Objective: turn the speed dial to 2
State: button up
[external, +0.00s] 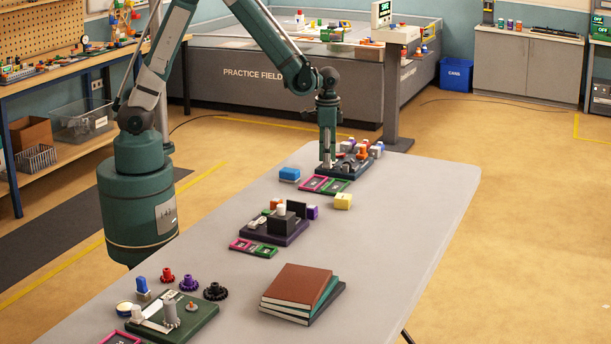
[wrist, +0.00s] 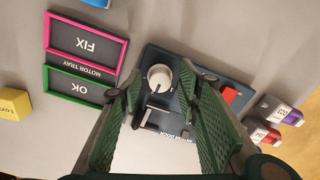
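A round pale grey knob with a dark mark on its top, which looks like the speed dial (wrist: 160,76), stands on a dark blue board (wrist: 152,57) labelled as a motor dock. No scale numbers around the knob are readable. My gripper (wrist: 158,84) is open, pointing down over the board, with one green finger on each side of the knob in the wrist view. Whether the fingers touch the knob cannot be told. In the external view my gripper (external: 327,163) is low over the board (external: 345,172) at the table's far end, and the knob is mostly hidden there.
The pink FIX tray (wrist: 87,43) and green OK tray (wrist: 80,86) lie beside the board. Red and purple capped blocks (wrist: 263,135) stand on its other side. A yellow block (external: 342,201) and blue block (external: 289,174) are nearby. Books (external: 298,286) lie nearer the camera.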

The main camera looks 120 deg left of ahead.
notch_tip(320, 180, up, 12)
dwell(0.8)
jog(key=shift+d+f, duration=0.1)
jog(key=shift+d, duration=0.1)
dwell(0.3)
jog(key=s+d+r+m+t, duration=0.1)
jog(key=d+r, duration=0.3)
jog(key=d, duration=0.4)
jog(key=d+r+t+y, duration=0.1)
jog(key=d+r, duration=0.3)
jog(key=d, duration=0.3)
jog(key=s+d+r+m+t, duration=0.1)
jog(key=d+r, duration=0.3)
jog(key=d, duration=0.4)
jog(key=s+d+r+m+t, duration=0.1)
jog(key=s+d+t, duration=0.1)
jog(key=s+d, duration=0.3)
jog(key=s+d+m+t+h, duration=0.1)
jog(key=s+d, duration=0.5)
jog(key=d, duration=0.7)
jog(key=shift+s+d+r+t, duration=0.15)
jog(key=shift+d+r+t, duration=0.1)
jog(key=shift+r+t, duration=0.25)
jog(key=shift+f, duration=0.1)
dwell(1.4)
